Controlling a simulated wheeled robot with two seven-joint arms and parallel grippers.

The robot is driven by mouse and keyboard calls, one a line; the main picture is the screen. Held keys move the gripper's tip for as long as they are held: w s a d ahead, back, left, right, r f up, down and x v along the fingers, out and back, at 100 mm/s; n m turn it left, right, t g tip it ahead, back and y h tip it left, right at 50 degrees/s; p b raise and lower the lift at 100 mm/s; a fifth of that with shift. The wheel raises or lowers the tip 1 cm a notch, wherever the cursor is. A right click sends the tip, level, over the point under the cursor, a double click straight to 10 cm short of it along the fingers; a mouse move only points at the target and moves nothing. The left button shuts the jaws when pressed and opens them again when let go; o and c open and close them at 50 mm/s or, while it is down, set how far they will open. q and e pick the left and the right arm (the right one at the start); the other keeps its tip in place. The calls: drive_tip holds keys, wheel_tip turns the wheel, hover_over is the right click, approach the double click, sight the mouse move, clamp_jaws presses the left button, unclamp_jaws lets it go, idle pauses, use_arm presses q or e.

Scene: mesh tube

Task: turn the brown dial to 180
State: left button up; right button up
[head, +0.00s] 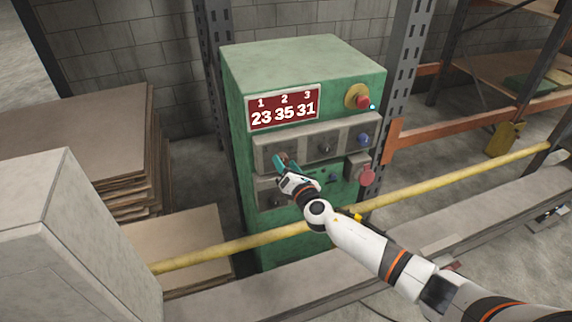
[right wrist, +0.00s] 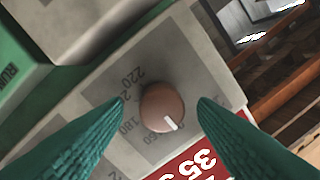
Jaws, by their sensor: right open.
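The brown dial (right wrist: 162,108) is a round knob with a white pointer mark, set on a grey plate with printed numbers around it. In the right wrist view the numbers 220 and 180 can be read beside it, and its white mark points to the lower right, away from the 180. My right gripper (right wrist: 161,108) is open, with one teal finger on each side of the dial and a gap to it on both sides. In the head view my right gripper (head: 286,165) is at the upper left grey panel and covers most of the dial. My left gripper is not in view.
The green cabinet (head: 305,60) carries a red display (head: 284,107) reading 23, 35, 31. Other knobs, a blue button (head: 363,139) and red buttons (head: 363,101) sit nearby. A yellow rail (head: 455,176) crosses in front; stacked boards (head: 80,140) stand at left.

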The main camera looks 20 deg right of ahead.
drive_tip(key=shift+w, duration=0.25)
